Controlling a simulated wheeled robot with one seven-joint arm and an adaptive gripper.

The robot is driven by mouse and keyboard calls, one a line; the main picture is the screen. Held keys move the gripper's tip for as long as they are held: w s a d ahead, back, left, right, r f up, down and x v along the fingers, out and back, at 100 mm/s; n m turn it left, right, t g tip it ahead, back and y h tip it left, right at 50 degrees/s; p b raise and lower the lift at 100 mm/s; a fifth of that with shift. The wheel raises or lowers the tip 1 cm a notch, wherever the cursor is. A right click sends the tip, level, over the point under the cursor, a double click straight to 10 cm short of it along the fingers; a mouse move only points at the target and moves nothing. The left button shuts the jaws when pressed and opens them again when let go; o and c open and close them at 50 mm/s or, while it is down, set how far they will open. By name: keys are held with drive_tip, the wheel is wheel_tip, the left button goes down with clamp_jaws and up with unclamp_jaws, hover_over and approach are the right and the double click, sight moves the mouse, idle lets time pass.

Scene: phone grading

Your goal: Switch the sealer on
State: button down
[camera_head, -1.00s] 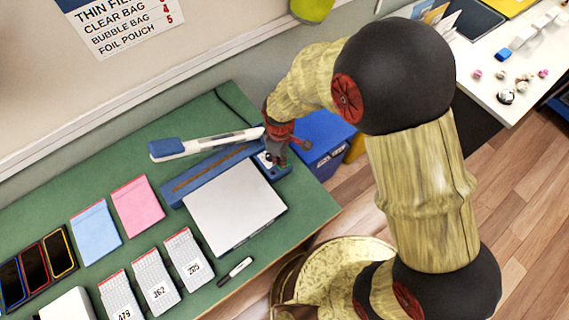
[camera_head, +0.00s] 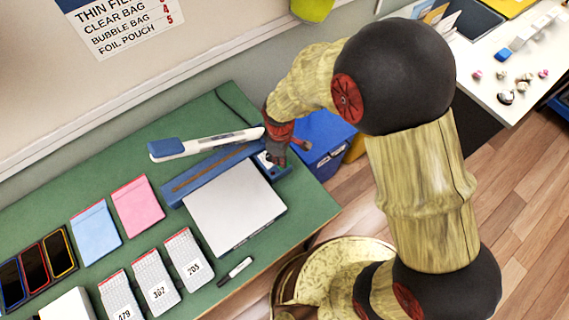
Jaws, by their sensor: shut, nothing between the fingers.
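The sealer (camera_head: 208,178) is a long blue bar with a brown strip, lying on the green table. Its white-and-blue lever arm (camera_head: 205,143) is raised behind it. My gripper (camera_head: 277,160) is shut and empty, over the control end of the sealer at its right. The fingertips are at or just above that end; I cannot tell whether they touch. The switch itself is mostly hidden by my gripper, so its state does not show.
A white plate (camera_head: 235,208) lies in front of the sealer. Pink (camera_head: 137,205) and blue (camera_head: 95,232) pouches, labelled white packs (camera_head: 188,258), phones (camera_head: 37,266) and a marker (camera_head: 235,270) lie on the table. A blue bin (camera_head: 325,143) stands beyond its right edge.

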drive_tip(key=shift+f+b, duration=0.65)
drive_tip(key=shift+f, duration=0.45)
idle(0.6)
drive_tip(key=shift+r, duration=0.15)
drive_tip(key=shift+r+p, duration=2.45)
drive_tip(key=shift+r, duration=0.9)
